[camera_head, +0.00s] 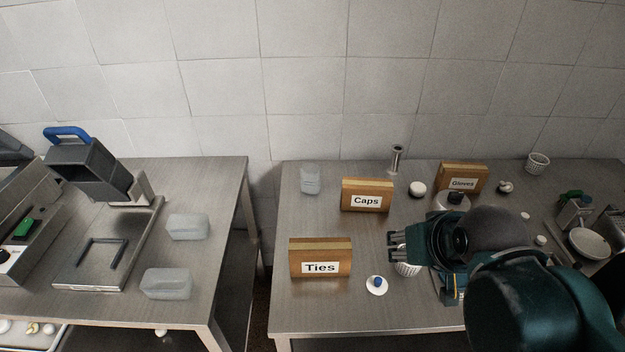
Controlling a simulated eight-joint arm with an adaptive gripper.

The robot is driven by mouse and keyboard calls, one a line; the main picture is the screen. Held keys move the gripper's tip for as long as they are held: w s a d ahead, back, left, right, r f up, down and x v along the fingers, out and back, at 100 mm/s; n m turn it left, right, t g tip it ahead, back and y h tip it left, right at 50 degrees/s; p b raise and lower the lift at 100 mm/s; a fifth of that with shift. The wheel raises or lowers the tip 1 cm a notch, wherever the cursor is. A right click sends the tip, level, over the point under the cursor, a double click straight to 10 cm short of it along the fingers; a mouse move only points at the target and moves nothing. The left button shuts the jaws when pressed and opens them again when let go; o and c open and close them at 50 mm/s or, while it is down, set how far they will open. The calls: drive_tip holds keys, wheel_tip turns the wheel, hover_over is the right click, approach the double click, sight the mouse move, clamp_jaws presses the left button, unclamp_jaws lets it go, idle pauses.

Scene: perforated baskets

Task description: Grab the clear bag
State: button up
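Several translucent, pale containers or bags are in view, and I cannot tell for sure which one is the clear bag. One translucent block-like item (188,226) lies on the left table, and a second one (167,284) lies in front of it near the table's front edge. A smaller upright clear item (310,180) stands at the back left of the right table. My gripper (393,246) is over the right table, pointing left, far from the left table's items. It appears to hold nothing, but its finger opening is unclear.
Wooden boxes labelled Ties (320,259), Caps (366,195) and Gloves (462,178) stand on the right table. A white basket (407,268) is partly hidden below my gripper. A machine with a blue handle (67,133) stands on the left table. A gap separates the tables.

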drive_tip(key=shift+o, duration=0.6)
drive_tip(key=shift+o, duration=1.3)
